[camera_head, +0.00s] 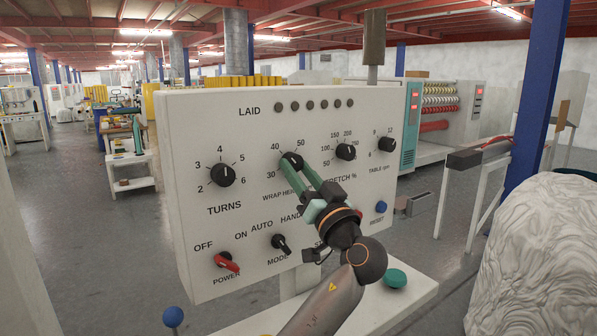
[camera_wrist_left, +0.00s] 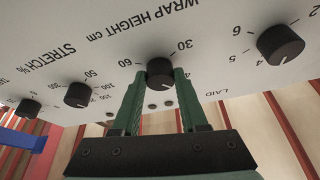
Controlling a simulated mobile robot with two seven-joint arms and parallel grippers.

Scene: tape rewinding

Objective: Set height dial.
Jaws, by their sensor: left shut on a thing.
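The wrap height dial (camera_head: 291,160) is a black knob on the white control panel (camera_head: 300,229), marked WRAP HEIGHT cm. Numbers 30, 40 and 50 show around it in the head view. My left gripper (camera_head: 293,165) has green fingers closed on this dial from the front. In the left wrist view, which is upside down, the dial (camera_wrist_left: 159,71) sits between the tips of the left gripper (camera_wrist_left: 160,78), with 60 and 30 on either side. A light mark shows on its lower side there, but the exact setting cannot be read. My right gripper is not in view.
The turns dial (camera_head: 222,175) is to the left, and the stretch dial (camera_head: 346,152) and table dial (camera_head: 387,144) to the right. A red power switch (camera_head: 227,262) and black mode switch (camera_head: 281,243) are below. A white-wrapped bulk (camera_head: 540,262) stands at right.

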